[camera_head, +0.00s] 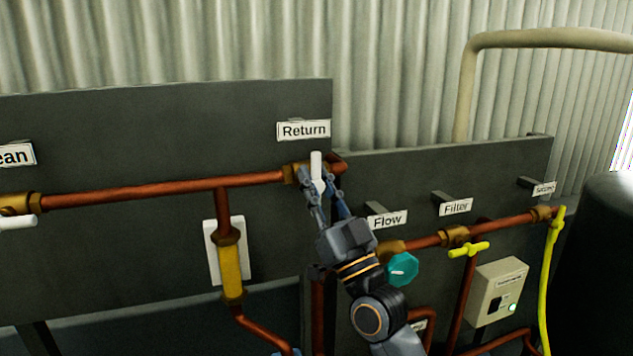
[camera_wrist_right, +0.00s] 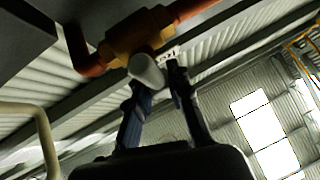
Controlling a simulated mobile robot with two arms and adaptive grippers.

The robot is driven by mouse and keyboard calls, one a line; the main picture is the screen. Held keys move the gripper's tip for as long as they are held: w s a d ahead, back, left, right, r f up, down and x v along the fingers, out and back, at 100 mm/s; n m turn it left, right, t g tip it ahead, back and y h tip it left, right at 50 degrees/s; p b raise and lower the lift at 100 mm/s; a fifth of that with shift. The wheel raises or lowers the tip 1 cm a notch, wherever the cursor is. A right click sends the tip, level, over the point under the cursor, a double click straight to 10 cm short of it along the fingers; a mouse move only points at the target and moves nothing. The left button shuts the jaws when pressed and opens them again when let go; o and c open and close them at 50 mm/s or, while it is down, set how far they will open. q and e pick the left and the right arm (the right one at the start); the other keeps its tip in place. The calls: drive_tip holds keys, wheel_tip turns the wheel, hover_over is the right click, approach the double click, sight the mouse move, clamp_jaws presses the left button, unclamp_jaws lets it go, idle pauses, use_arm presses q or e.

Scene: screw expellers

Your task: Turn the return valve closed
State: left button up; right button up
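The return valve has a white handle (camera_head: 317,172) that stands upright on a brass body (camera_head: 292,174), under the "Return" sign (camera_head: 303,130). My right gripper (camera_head: 322,183) reaches up to it from below, fingers apart, one on either side of the handle in the head view. In the right wrist view the round white handle end (camera_wrist_right: 146,71) sits by the tip of the left finger, with a gap to the other finger, below the brass body (camera_wrist_right: 140,34). I cannot tell whether a finger touches it. My left gripper is not in view.
Copper pipe (camera_head: 150,190) runs along the dark panel. A teal knob (camera_head: 403,268) is close to my right arm, under the "Flow" sign (camera_head: 387,220). A yellow handle (camera_head: 468,249) and a control box (camera_head: 497,291) are further right. Another white handle (camera_head: 18,222) is at far left.

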drive_tip(key=shift+o, duration=1.3)
drive_tip(key=shift+f, duration=0.1)
drive_tip(key=v, duration=1.2)
